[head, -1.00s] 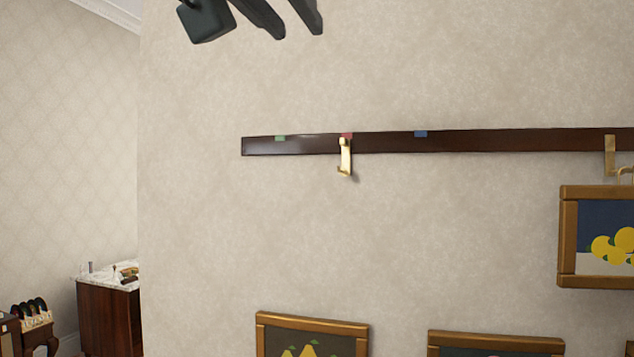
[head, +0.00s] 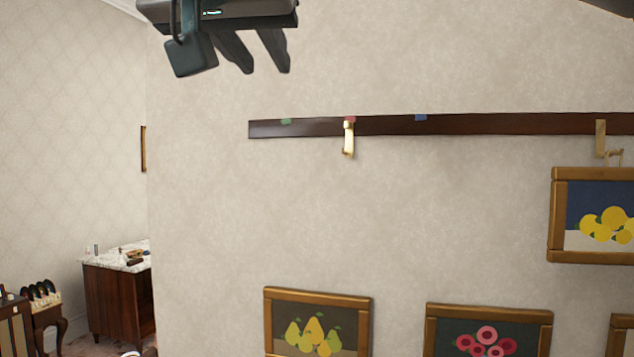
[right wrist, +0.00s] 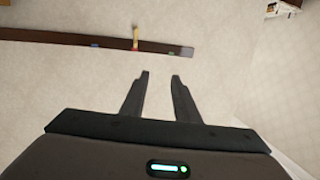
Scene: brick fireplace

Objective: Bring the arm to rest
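My right gripper (head: 267,71) hangs in the upper left of the head view, above the left end of the wall rail and apart from it. Its two dark fingers are spread with nothing between them. The right wrist view also shows the fingers (right wrist: 160,76) open and empty, with bare wall beyond them. My left gripper is not in view.
A dark wooden rail (head: 480,125) with coloured tabs runs along the wall. A bare brass hook (head: 348,140) hangs from it. A framed lemon picture (head: 557,215) hangs at right. A pear picture (head: 318,298) and a flower picture (head: 490,313) are below. A marble-topped cabinet (head: 112,300) stands left.

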